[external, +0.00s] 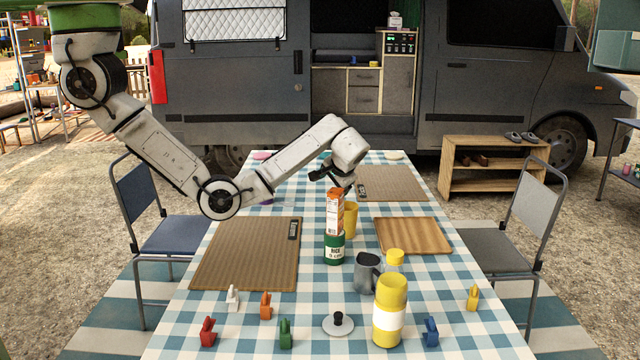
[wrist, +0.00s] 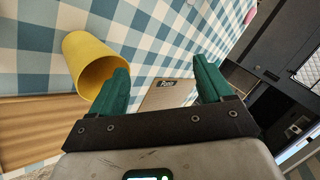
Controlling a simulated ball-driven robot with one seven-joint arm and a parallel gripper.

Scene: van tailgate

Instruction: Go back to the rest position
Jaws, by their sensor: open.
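My gripper (wrist: 165,88) is open, and in the wrist view its two green fingers stand apart with nothing between them. In the external view my arm reaches in from the upper left and my gripper (external: 335,178) hangs over the middle of the table (external: 215,318). An orange and white box (external: 334,210) stands on a green can (external: 334,250) just below it. A yellow cup (external: 351,218) stands beside the box. The yellow cup also shows in the wrist view (wrist: 90,62), left of the fingers and apart from them.
Woven mats (external: 240,262) and a wooden board (external: 412,236) lie on the table. A grey mug (external: 368,274), a yellow bottle (external: 389,315), a lid (external: 338,324) and several small coloured figures stand toward the front. Chairs flank the table; the van (external: 235,85) is behind.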

